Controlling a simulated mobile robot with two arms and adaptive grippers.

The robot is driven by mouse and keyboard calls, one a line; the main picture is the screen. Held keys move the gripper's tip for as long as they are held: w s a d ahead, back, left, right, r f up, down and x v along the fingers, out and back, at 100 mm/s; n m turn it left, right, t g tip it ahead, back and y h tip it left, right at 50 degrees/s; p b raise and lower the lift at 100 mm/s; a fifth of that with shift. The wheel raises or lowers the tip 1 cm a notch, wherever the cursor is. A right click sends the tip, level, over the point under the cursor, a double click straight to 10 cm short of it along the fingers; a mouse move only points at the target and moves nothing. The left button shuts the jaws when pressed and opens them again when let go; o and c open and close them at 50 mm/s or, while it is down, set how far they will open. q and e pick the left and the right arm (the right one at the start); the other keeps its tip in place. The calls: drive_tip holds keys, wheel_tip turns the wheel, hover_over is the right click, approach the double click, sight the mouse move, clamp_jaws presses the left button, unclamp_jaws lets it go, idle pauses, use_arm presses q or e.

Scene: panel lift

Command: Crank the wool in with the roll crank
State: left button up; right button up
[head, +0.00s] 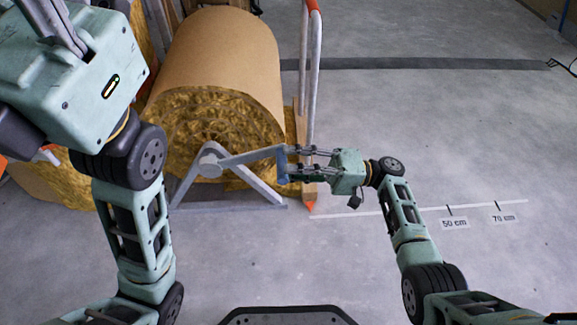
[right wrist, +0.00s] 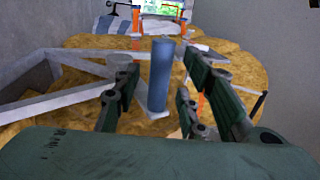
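The large wool roll (head: 225,60) lies wrapped in brown paper, its yellow woolly end (head: 222,115) facing me. In front of that end, the grey roll crank (head: 250,156) runs from a hub on an A-shaped stand to a blue upright handle (head: 282,165). My right gripper (head: 296,163) is at this handle. In the right wrist view the blue handle (right wrist: 161,78) stands between the fingers, with gaps visible on both sides, so the gripper looks open around it. My left gripper (head: 58,25) is high at the upper left, partly cut off; its finger opening is unclear.
A rail with an orange top (head: 312,60) stands upright just right of the roll, close behind my right gripper. A white floor line with distance marks (head: 450,209) runs right. The concrete floor on the right is clear.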

drive_tip(key=d+f, duration=0.2)
drive_tip(key=d, duration=0.8)
drive_tip(key=shift+w+d, duration=0.2)
drive_tip(key=shift+d, duration=0.1)
